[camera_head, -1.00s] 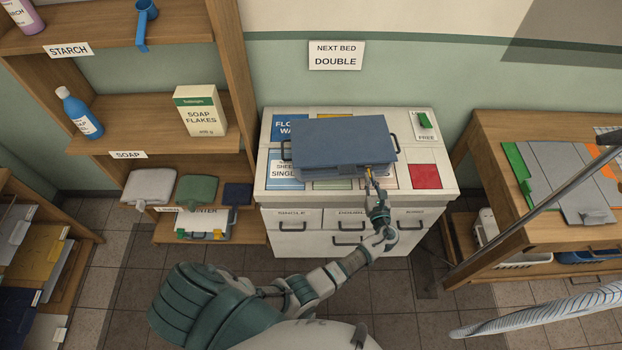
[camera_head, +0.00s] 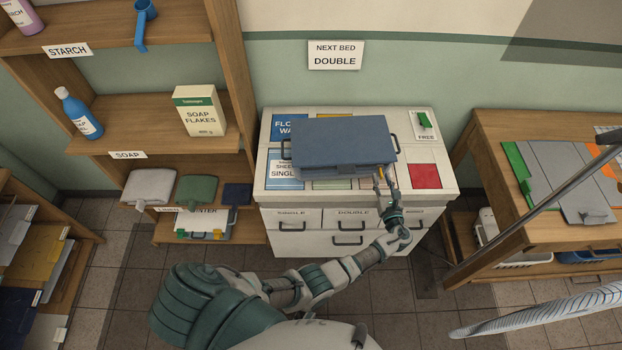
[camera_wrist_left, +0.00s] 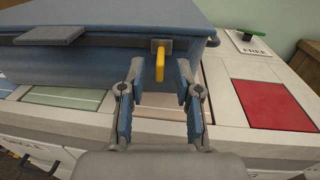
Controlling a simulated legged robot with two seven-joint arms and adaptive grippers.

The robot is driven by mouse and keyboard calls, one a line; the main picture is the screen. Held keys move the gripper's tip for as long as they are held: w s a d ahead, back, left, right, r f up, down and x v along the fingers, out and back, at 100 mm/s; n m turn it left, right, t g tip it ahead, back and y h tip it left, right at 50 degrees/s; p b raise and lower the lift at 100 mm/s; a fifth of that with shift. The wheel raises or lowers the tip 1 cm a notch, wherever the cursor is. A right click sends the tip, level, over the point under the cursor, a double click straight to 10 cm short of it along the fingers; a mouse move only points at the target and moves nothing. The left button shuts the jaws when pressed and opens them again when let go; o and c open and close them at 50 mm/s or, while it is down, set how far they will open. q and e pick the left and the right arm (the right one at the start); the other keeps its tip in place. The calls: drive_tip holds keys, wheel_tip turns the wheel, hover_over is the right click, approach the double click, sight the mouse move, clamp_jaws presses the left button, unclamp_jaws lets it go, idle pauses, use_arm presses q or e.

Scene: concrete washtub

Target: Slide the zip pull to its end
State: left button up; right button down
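The blue-grey zip bag (camera_head: 343,138) lies flat on the white cabinet, with a dark handle at each end. Its yellow zip pull (camera_head: 381,171) is on the front side near the right corner. In the left wrist view the zip pull (camera_wrist_left: 160,65) hangs down from a small brass slider. My left gripper (camera_head: 384,177) is at the bag's front right. In the left wrist view its fingers (camera_wrist_left: 160,75) are spread, one on each side of the pull, with gaps between. Whether a fingertip touches the bag is unclear. My right gripper is not in view.
The white cabinet (camera_head: 424,152) has coloured panels on top, a red one (camera_head: 425,176) right of the bag, and a green switch (camera_head: 424,120) marked FREE. Shelves stand left, and a wooden table (camera_head: 545,235) right. A metal pole (camera_head: 535,215) slants across the right side.

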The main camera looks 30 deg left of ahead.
sight(382, 178)
use_arm(q)
drive_tip(key=shift+r, duration=0.2)
drive_tip(key=shift+p+v, duration=0.75)
drive_tip(key=shift+v, duration=1.05)
drive_tip(key=p+v, duration=0.1)
drive_tip(key=v, duration=0.2)
drive_tip(key=shift+s+d, duration=0.1)
